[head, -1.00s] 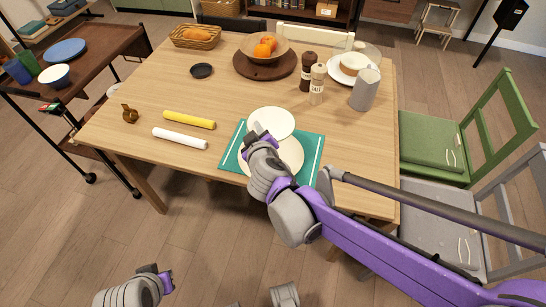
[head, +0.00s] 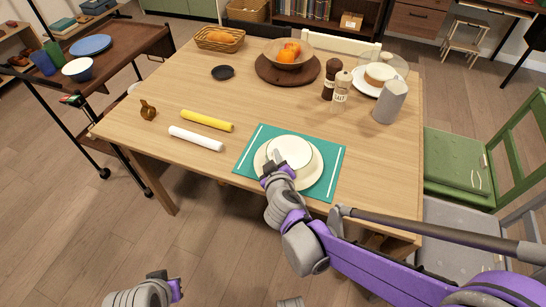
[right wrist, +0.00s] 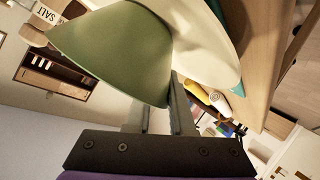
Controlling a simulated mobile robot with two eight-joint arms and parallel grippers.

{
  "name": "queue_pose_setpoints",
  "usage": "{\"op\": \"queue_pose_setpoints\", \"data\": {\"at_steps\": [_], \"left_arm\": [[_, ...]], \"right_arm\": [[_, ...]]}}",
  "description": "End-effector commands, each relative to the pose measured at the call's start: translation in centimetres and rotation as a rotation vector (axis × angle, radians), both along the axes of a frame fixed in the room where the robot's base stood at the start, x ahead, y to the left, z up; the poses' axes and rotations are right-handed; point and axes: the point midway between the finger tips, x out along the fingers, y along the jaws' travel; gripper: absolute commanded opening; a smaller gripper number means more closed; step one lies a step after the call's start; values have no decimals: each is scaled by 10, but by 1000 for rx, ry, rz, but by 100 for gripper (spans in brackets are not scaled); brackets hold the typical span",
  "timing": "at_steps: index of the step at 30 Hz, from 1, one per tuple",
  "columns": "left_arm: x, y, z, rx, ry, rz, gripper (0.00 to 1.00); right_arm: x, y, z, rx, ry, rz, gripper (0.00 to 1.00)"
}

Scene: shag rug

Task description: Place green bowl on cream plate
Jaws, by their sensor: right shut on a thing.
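The green bowl (head: 291,150) has a pale inside in the head view; its green outer wall (right wrist: 115,50) fills the upper left of the right wrist view. My right gripper (head: 279,160) is shut on the near-left part of its rim. The bowl is over the cream plate (head: 312,174), whose rim shows around its near and right sides. I cannot tell whether bowl and plate touch. The plate lies on a teal placemat (head: 332,160). My left gripper (head: 175,290) is low at the bottom left, away from the table; its fingers are unclear.
A yellow roll (head: 207,121) and a white roll (head: 196,139) lie left of the placemat. Salt and pepper mills (head: 341,92), a grey pitcher (head: 390,102) and a fruit bowl (head: 287,55) stand farther back. A green chair (head: 456,160) is at the right.

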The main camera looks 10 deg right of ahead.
Motion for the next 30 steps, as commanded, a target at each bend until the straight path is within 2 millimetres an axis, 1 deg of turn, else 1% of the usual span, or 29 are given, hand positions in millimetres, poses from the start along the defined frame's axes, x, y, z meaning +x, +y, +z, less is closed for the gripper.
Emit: {"op": "queue_pose_setpoints", "data": {"at_steps": [1, 2, 6, 7, 14, 17, 20, 23, 30], "left_arm": [[0, 0, -2, 0, 1, 0, 0], [0, 0, -2, 0, 1, 0, 0], [0, 0, -1, 0, 0, 0, 0], [0, 0, -1, 0, 0, 0, 0], [0, 0, -1, 0, 0, 0, 0], [0, 0, 2, 0, -1, 0, 0], [0, 0, 6, 0, -2, 0, 0], [-1, 0, 12, 0, -4, 0, 0], [-1, 0, 30, 0, -10, 0, 0]], "right_arm": [[0, 0, -3, -1, 0, 0, 0], [0, 0, -2, 0, 0, 0, 25], [0, 0, -2, 0, 0, 0, 50], [0, 0, -2, 0, 0, 0, 51], [0, 0, -2, 0, 0, 0, 51], [0, 0, 3, 0, 0, 0, 51], [-11, 2, 7, 0, 0, 2, 51], [-28, 4, 16, 0, -1, 2, 51], [-76, 10, 37, 0, -1, 5, 51]]}}
